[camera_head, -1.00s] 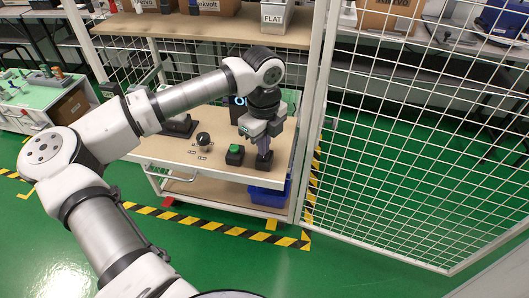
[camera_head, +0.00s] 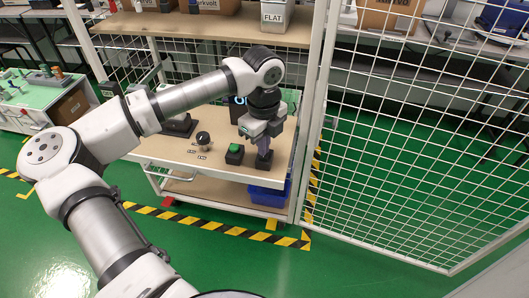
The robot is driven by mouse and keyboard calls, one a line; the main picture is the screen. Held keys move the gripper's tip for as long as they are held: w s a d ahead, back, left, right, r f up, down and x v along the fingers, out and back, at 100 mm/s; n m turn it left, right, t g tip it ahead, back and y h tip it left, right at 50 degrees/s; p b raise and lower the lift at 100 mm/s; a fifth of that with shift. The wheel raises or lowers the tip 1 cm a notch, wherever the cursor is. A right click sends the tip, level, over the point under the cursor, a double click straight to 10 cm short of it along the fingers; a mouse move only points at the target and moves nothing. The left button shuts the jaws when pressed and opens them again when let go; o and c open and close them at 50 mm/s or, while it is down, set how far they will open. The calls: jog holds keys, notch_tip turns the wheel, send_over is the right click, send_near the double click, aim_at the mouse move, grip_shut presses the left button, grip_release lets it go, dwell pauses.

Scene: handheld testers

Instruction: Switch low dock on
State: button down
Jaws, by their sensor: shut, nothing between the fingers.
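My gripper (camera_head: 264,148) is shut and points down at the right front of the wooden-topped bench (camera_head: 172,150). Its fingertips are at or just above a small dark block (camera_head: 264,163); I cannot tell whether they touch it. A black box with a green button (camera_head: 235,153) sits just left of the gripper. A black round knob on a pale base (camera_head: 203,139) stands further left, with small labels in front of it. A dark device with a lit blue ring (camera_head: 239,101) is behind the gripper, partly hidden by it. I cannot tell which thing is the low dock.
A dark device (camera_head: 180,125) lies at the bench's back left. An upper shelf (camera_head: 205,27) holds a white box marked FLAT (camera_head: 277,14). A white mesh fence (camera_head: 420,130) stands on the right. A blue bin (camera_head: 268,196) is under the bench top.

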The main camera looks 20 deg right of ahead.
jog(key=shift+f+b, duration=0.75)
jog(key=shift+f, duration=0.05)
dwell(0.4)
jog(key=shift+r+p, duration=1.65)
jog(key=shift+r, duration=1.9)
